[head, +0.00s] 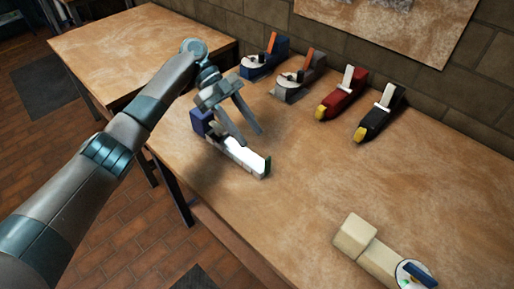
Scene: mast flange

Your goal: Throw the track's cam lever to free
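I cannot tell whether a finger touches the bar. At the bottom right, a beige block piece (376,261) carries a white disc (405,272) with a blue lever (421,275), partly cut off. My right gripper is not in view.
Along the wall stand a blue device (268,62) and a grey device (301,80) with orange levers, then red (343,98) and black (379,117) ones with white levers and yellow noses. The table middle is clear. Another table (130,50) stands at left.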

